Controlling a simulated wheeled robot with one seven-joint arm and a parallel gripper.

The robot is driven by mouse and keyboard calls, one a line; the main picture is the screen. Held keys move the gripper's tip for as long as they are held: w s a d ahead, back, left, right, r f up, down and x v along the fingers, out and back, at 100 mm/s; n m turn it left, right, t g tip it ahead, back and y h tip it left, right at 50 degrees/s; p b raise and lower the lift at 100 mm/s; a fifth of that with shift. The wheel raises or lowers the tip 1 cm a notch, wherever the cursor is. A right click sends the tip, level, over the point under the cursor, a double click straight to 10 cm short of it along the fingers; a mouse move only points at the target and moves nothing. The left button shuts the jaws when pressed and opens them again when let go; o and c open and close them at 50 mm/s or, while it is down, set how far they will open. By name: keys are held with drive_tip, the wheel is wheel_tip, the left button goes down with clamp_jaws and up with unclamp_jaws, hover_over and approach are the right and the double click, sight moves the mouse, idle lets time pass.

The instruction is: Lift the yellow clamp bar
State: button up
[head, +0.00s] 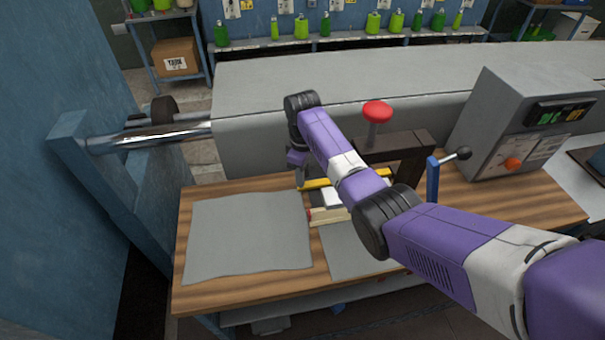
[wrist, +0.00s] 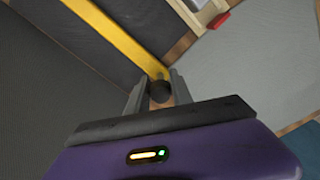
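The yellow clamp bar (head: 316,183) lies across a press frame on the wooden bench in the head view. In the wrist view the yellow bar (wrist: 118,33) runs from the top left to a dark round knob (wrist: 159,91) at its near end. My gripper (wrist: 159,88) has one finger on each side of this knob, very close to it. I cannot tell whether the fingers touch it. In the head view my gripper (head: 299,180) points down at the bar's left end, and my arm hides part of the bar.
A grey turf sheet (head: 248,236) lies on the bench at left, another (head: 350,250) in front. A red-topped post (head: 376,112), a blue lever (head: 432,180) and a control box (head: 525,125) stand to the right.

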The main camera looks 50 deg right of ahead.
clamp_jaws()
idle(1.1)
